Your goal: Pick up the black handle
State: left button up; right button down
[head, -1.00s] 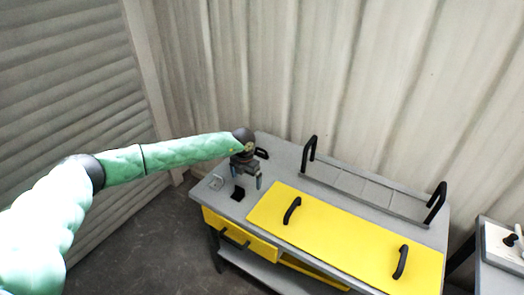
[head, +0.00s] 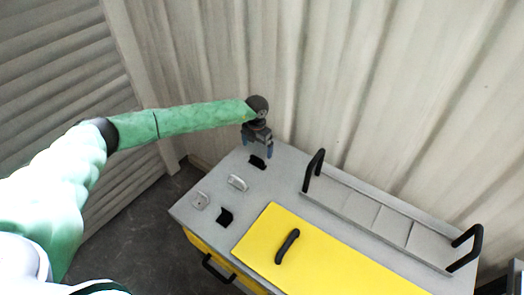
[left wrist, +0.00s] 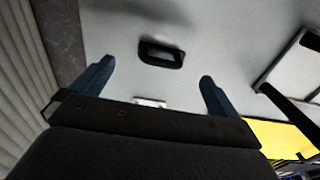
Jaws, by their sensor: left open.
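A small black handle (head: 257,162) lies on the grey bench top near its back left corner. In the left wrist view the black handle (left wrist: 162,54) is a dark loop with an opening, ahead of and between my fingers. My left gripper (head: 257,146) is open and empty, with its blue fingertips pointing down above the black handle. The fingers (left wrist: 157,72) stand apart in the left wrist view, and I see no contact. A second small black piece (head: 225,217) lies nearer the front edge. My right gripper is not in view.
Two pale handles, one (head: 237,183) and another (head: 200,200), lie close by. A yellow lid (head: 330,265) with a black grip (head: 287,246) covers the front. A grey rack (head: 365,215) with tall black handles stands behind it. Corrugated walls enclose the back and left.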

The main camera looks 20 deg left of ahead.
aim_at(257, 158)
pick_arm(q)
jog(key=shift+s+f, duration=0.1)
jog(key=shift+f, duration=0.05)
jog(key=shift+s+f+b, duration=0.35)
jog(key=shift+s+f, duration=0.1)
jog(key=shift+f, duration=0.05)
notch_tip(257, 158, down, 5)
jog(key=shift+w+d+f+b, duration=0.1)
jog(key=shift+f+b, duration=0.05)
jog(key=shift+b, duration=0.4)
jog(key=shift+w+f, duration=0.15)
jog(key=shift+f, duration=0.15)
jog(key=shift+r, duration=0.1)
jog(key=c, duration=0.9)
jog(key=shift+c, duration=1.4)
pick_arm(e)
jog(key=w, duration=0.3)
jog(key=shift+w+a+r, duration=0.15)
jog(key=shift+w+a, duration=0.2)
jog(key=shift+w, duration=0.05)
pick_arm(q)
jog(key=shift+r, duration=0.1)
